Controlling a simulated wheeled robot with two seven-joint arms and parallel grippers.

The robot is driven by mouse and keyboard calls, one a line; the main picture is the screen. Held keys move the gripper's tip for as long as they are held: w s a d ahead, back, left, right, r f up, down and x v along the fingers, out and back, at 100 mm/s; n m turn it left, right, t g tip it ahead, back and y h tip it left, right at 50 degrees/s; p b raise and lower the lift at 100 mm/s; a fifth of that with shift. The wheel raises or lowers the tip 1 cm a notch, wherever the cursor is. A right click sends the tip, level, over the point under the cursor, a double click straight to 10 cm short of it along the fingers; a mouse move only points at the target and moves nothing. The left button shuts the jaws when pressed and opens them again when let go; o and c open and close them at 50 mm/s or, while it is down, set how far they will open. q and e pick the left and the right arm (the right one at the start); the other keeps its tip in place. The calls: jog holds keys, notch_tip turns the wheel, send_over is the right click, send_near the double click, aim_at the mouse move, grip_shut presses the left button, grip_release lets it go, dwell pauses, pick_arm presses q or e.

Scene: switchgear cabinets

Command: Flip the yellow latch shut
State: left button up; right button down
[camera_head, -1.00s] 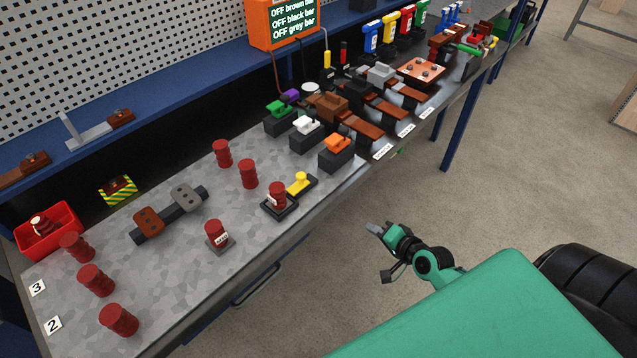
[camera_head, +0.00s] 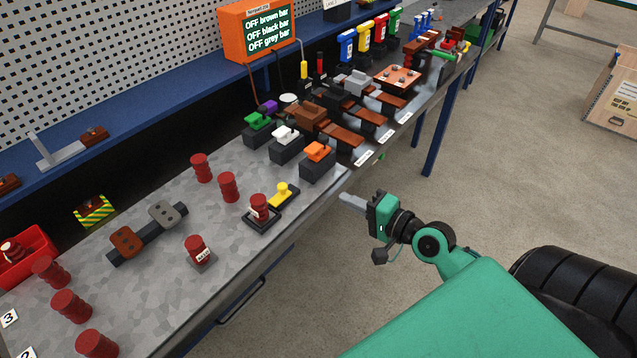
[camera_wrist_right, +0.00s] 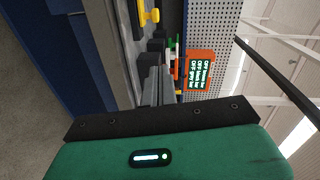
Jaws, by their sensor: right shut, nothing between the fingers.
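The yellow latch (camera_head: 283,193) stands on a small black base on the grey workbench, near its front edge. A red insulator-like cylinder (camera_head: 259,206) sits in a black holder right beside it. The latch also shows at the top of the right wrist view (camera_wrist_right: 149,16). My right gripper (camera_head: 345,200) is shut and empty, held in front of the bench edge, to the right of the latch and apart from it. Its closed fingers (camera_wrist_right: 157,88) show in the wrist view. My left gripper is not in view.
Several red cylinders (camera_head: 197,250) stand to the left. An orange screen (camera_head: 258,32) is behind. The floor in front of the bench is clear.

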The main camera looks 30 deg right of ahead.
jog(key=p, duration=0.3)
send_near(284, 189)
jog(key=w+d, duration=0.2)
jog(key=w, duration=0.1)
jog(key=w+d, duration=0.1)
jog(key=w, duration=0.1)
jog(key=shift+w+d, duration=0.1)
jog(key=shift+d, duration=0.05)
jog(key=a, duration=0.1)
jog(key=w, duration=0.1)
jog(key=a+p, duration=0.1)
jog(key=shift+w+a+f, duration=0.3)
jog(key=shift+a, duration=0.1)
jog(key=shift+w+a+f, duration=0.15)
jog(key=shift+a+f, duration=0.05)
jog(key=shift+a, duration=0.2)
jog(key=shift+s+a+r+p, duration=0.1)
jog(key=shift+s+a+p, duration=0.05)
jog(key=shift+a+p, duration=0.3)
jog(key=shift+s+a+r+p, duration=0.1)
jog(key=shift+s+a+p, duration=0.05)
jog(key=shift+a+p, duration=0.25)
jog(key=shift+s+a+f, duration=0.1)
jog(key=shift+a, duration=0.1)
